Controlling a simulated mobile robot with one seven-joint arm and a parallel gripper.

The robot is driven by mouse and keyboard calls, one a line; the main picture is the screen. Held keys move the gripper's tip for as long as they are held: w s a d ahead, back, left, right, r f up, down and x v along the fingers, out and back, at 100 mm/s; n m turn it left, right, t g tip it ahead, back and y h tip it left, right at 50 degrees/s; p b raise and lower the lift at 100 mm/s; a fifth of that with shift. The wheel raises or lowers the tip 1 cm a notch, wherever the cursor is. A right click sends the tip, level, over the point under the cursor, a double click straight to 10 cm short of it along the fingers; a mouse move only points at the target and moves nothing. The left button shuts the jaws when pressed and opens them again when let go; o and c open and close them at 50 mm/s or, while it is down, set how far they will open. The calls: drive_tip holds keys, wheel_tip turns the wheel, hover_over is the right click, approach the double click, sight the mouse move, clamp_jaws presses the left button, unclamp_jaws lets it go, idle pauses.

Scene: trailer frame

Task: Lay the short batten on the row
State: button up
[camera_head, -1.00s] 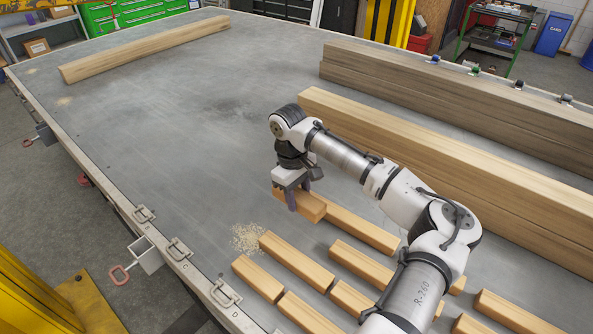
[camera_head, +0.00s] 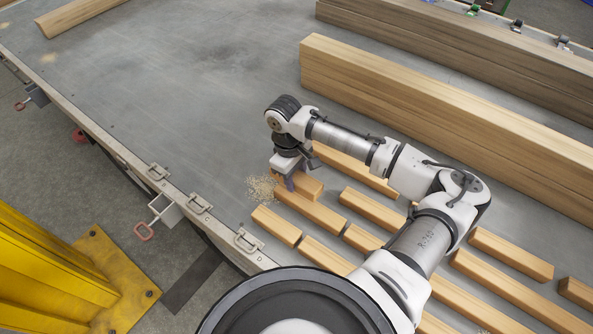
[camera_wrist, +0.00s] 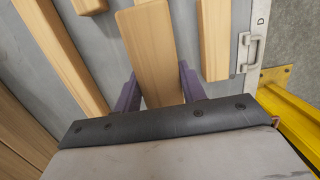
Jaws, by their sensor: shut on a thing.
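The short batten (camera_head: 309,187), pale wood, is in my gripper (camera_head: 290,182), near the far ends of the laid battens. In the wrist view the short batten (camera_wrist: 148,50) runs lengthwise between the two purple fingers of my gripper (camera_wrist: 160,90), which are shut on its sides. Laid battens form several parallel rows on the grey trailer bed (camera_head: 190,90). One batten (camera_head: 311,211) lies just below the held one in the head view. The wrist view shows battens on both sides of it. I cannot tell its height above the bed.
A stack of long beams (camera_head: 440,100) stands to the right, with a darker stack (camera_head: 450,45) behind. Sawdust (camera_head: 262,188) lies left of my gripper. The near bed edge has a latch (camera_head: 248,241). A yellow post (camera_head: 50,270) stands outside. The far left bed is mostly clear.

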sight(296, 196)
drive_tip(key=shift+f+b, duration=2)
drive_tip(key=shift+f, duration=1.1)
drive_tip(key=o, duration=1.1)
